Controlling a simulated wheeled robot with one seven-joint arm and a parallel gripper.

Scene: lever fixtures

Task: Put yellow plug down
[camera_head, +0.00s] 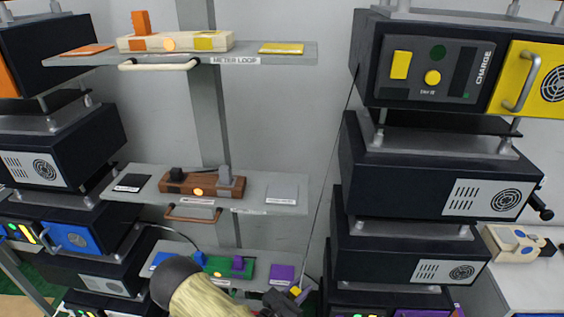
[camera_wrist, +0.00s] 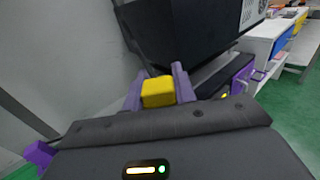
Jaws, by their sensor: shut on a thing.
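The yellow plug (camera_wrist: 158,92) is a small yellow block between the two purple fingers of my gripper (camera_wrist: 160,86), which is shut on it. In the head view, the plug (camera_head: 295,291) is a small spot low in the middle. My gripper (camera_head: 288,297) there is beside the lower shelf, at its right end, and is partly hidden by my arm. The plug is held in the air, away from any surface I can make out. A flat yellow pad (camera_head: 282,48) lies at the right of the top shelf, labelled METER LOOP. A yellow patch (camera_head: 208,42) marks that shelf's pale block.
The top shelf (camera_head: 125,58) also bears an upright orange plug (camera_head: 140,23) and an orange pad (camera_head: 86,50). The middle shelf (camera_head: 255,205) holds a brown block (camera_head: 200,186). A thin cable runs down.

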